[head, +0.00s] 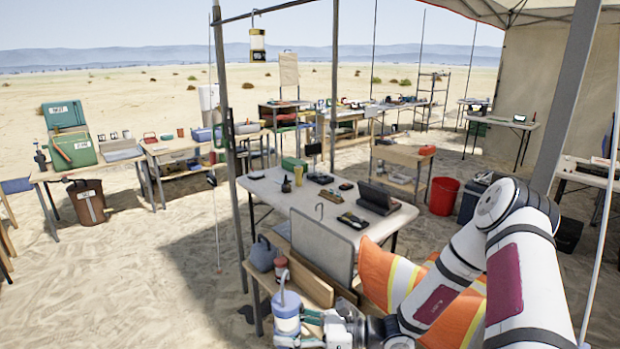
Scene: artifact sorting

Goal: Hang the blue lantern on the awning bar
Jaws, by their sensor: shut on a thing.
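The blue lantern (287,312) is at the bottom of the head view, upright, with a blue cap and a loop handle on top. My gripper (305,324) is shut on it from the right side. The lantern's lower part is cut off by the frame edge. The awning bar (290,5) runs across the top left, joined to an upright pole. A yellow and white lantern (257,45) hangs from the bar by a hook. The blue lantern is well below the bar.
A low wooden bench (262,282) with a grey jug (262,254) and a red-capped jar (281,266) stands just behind the held lantern. An upright grey panel (322,250) and a white table (290,200) stand beyond. The awning pole (226,120) rises at left.

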